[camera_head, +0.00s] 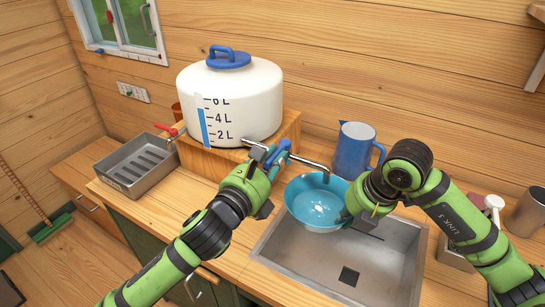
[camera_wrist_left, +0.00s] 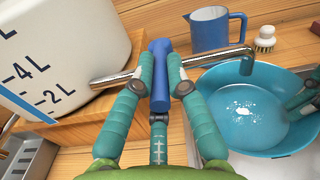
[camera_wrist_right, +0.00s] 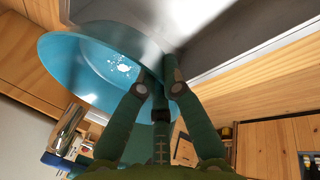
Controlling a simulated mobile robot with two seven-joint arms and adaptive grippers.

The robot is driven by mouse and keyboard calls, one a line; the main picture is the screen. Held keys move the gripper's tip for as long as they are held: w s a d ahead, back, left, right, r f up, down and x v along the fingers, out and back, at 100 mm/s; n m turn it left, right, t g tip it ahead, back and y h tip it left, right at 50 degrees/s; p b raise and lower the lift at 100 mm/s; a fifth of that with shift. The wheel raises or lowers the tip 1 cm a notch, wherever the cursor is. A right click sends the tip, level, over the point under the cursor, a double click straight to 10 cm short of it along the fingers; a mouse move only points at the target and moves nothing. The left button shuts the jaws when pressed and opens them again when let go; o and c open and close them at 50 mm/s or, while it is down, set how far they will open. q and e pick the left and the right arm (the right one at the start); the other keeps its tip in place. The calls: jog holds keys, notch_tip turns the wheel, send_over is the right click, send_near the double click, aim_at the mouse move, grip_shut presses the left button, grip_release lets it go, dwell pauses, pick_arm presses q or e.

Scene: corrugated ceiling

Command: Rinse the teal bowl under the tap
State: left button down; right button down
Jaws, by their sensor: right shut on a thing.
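The teal bowl (camera_head: 313,224) is held over the sink, its inside showing a white speckled patch (camera_wrist_left: 242,109). My right gripper (camera_head: 352,207) is shut on its right rim; the right wrist view shows the bowl (camera_wrist_right: 85,70) at the fingertips. The tap's metal spout (camera_head: 300,160) comes from the white tank (camera_head: 255,100) and ends above the bowl's far part. I see no clear water stream. My left gripper (camera_wrist_left: 158,80) is at the tap's blue lever (camera_wrist_left: 160,102), one finger on each side. The fingers look slightly apart from the lever; contact is hard to tell.
The metal sink (camera_head: 385,262) lies below the bowl. A blue jug (camera_head: 353,150) stands behind it. A metal tray (camera_head: 140,165) with a red-handled tap above is at the left. A metal cup (camera_head: 527,212) stands at the right, near my right arm.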

pick_arm(q)
jog(key=shift+r, duration=0.1)
jog(key=shift+s+d+n+t+y, duration=0.1)
jog(key=shift+d+n+t+y, duration=0.2)
jog(key=shift+n+y, duration=0.4)
jog(key=shift+s+d+n+t+y, duration=0.2)
jog(key=shift+n+t+y, duration=0.25)
jog(key=shift+y, duration=0.45)
jog(key=shift+s+d+n+t+y, duration=0.1)
jog(key=shift+d+n+t+y, duration=0.25)
jog(key=shift+n+y, duration=0.35)
jog(key=shift+a, duration=0.1)
jog(key=c, duration=1.2)
grip_release()
jog(key=shift+c, duration=0.2)
